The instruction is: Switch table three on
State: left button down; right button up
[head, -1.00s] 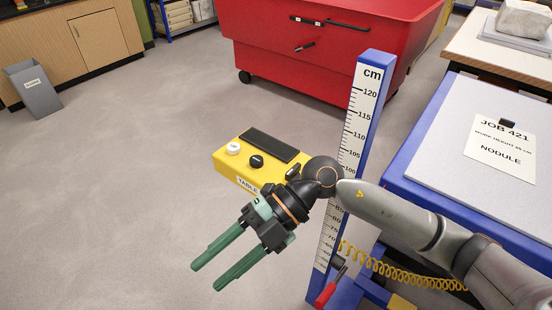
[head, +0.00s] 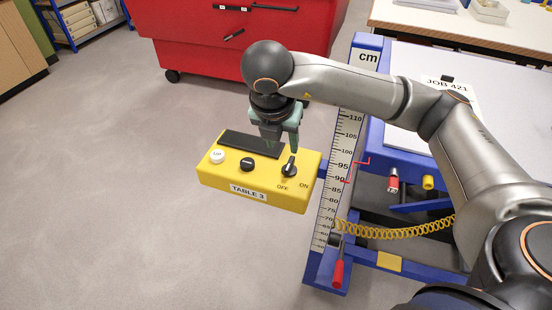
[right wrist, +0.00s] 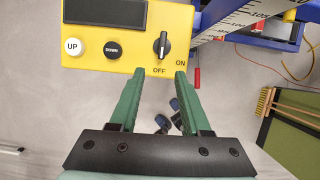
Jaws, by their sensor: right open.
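The yellow control box labelled TABLE 3 (head: 225,181) hangs beside the blue table frame in the head view. Its black rotary knob (head: 289,170) sits at the right end, above the OFF and ON labels. In the right wrist view the knob (right wrist: 162,45) stands nearly upright, its lower end lined up with OFF. My right gripper (head: 283,143) points down at the box near the knob. In the right wrist view its green fingers (right wrist: 159,74) are open and empty, with the knob just beyond the tips, between their lines. My left gripper is out of view.
A white UP button (head: 217,156) and a black DOWN button (head: 247,163) sit left of the knob, below a dark display (head: 250,145). A cm scale (head: 342,155) stands close on the right. Floor at left is clear.

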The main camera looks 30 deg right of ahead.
jog(key=b, duration=0.2)
send_near(290, 163)
jog(key=f, duration=0.2)
jog(key=x, duration=0.6)
jog(key=shift+w+d+f+p, duration=0.25)
jog(key=shift+w+d+p, duration=0.05)
jog(key=shift+d+p, duration=0.05)
grip_shut()
